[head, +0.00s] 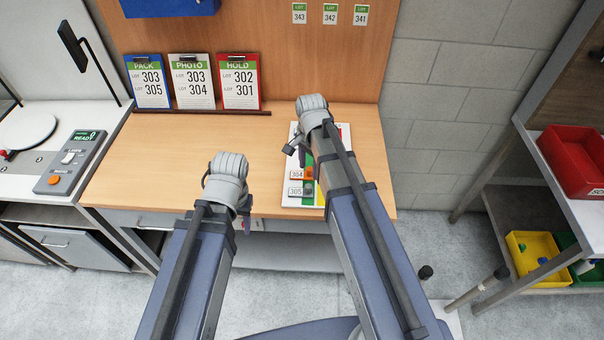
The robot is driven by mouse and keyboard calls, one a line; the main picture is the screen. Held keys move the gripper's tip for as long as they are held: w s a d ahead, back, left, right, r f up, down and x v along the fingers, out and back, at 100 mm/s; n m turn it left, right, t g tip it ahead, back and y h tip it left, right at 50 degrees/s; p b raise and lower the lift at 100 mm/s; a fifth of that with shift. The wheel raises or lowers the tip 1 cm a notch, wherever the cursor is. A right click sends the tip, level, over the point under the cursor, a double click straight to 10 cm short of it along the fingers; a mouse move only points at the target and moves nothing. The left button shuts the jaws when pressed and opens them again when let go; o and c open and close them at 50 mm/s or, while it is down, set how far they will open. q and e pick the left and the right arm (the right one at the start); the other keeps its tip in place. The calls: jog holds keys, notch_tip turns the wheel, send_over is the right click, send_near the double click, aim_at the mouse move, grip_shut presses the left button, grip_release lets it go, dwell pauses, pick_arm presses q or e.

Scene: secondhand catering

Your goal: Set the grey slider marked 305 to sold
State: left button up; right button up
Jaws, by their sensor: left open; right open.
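A small slider board (291,137) lies on the wooden desk, partly hidden by my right arm. It has a white part and green, red and yellow bands. Rows marked 304 and 305 show at its lower left. The grey slider marked 305 (308,191) appears small beside its label, in the lowest visible row; its exact setting is hard to tell. My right gripper (296,150) is open above the upper left of the board, apart from the slider. My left gripper (245,221) is open near the desk's front edge, left of the board, mostly hidden behind its wrist.
Clipboards marked PACK (148,88), PHOTO (192,88) and HOLD (240,88) stand at the desk's back. A control box (69,163) is at the left. A shelf with a red bin (572,160) and a yellow bin (527,262) stands right. The desk's left middle is clear.

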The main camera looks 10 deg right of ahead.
aim_at(309, 186)
jog(key=shift+f, duration=0.2)
notch_tip(309, 186, down, 8)
jog(key=b, duration=0.8)
jog(key=shift+r, duration=0.2)
grip_shut()
dwell(0.9)
